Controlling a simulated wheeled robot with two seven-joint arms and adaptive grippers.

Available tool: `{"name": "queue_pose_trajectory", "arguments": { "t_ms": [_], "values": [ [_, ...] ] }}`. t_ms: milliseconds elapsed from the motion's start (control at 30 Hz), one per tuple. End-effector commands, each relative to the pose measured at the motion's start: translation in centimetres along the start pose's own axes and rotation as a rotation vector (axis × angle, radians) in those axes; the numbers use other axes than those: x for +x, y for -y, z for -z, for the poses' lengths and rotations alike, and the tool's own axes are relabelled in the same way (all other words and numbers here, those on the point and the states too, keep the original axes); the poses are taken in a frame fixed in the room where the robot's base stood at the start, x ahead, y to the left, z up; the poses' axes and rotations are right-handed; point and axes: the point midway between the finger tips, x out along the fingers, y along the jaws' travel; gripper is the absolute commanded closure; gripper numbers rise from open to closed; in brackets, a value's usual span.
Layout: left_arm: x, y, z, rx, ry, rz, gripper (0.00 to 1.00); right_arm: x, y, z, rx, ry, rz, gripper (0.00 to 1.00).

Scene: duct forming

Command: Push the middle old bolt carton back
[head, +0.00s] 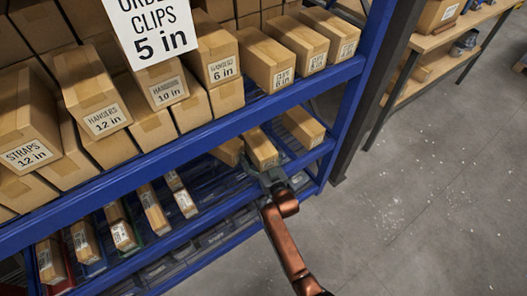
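On the lower shelf at the right end of the blue rack sit three brown cartons in a row. The middle carton (261,148) has a pale label on its front end, too small to read. One carton (229,151) is to its left, partly hidden by the shelf beam above, and another carton (302,127) is to its right. My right gripper (272,176) is at the front end of the middle carton, touching or very close to it. Its fingers are dark and small, so their opening cannot be told. My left gripper is not in view.
The blue upper shelf beam (190,143) runs just above the carton row. Labelled cartons fill the upper shelf, with a hanging sign (150,30). Narrow cartons in bins (120,232) stand lower left. A blue upright (352,90) bounds the right; open grey floor (430,180) lies beyond.

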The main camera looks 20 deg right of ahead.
Motion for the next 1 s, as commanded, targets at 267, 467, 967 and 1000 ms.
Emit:
{"name": "queue_pose_trajectory", "arguments": {
  "t_ms": [267, 467, 967, 1000],
  "values": [
    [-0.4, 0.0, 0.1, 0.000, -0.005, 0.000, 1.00, -0.3, 0.3, 0.1, 0.000, 0.000, 0.000, 0.13],
    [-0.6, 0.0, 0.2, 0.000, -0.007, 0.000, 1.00, -0.3, 1.1, 0.1, 0.002, 0.000, 0.000, 0.13],
    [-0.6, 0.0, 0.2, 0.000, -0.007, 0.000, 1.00, -0.1, 1.5, 0.0, 0.000, 0.000, 0.000, 0.13],
    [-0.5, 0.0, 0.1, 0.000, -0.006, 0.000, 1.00, 0.0, 1.5, 0.0, 0.000, 0.000, 0.000, 0.13]
  ]
}}
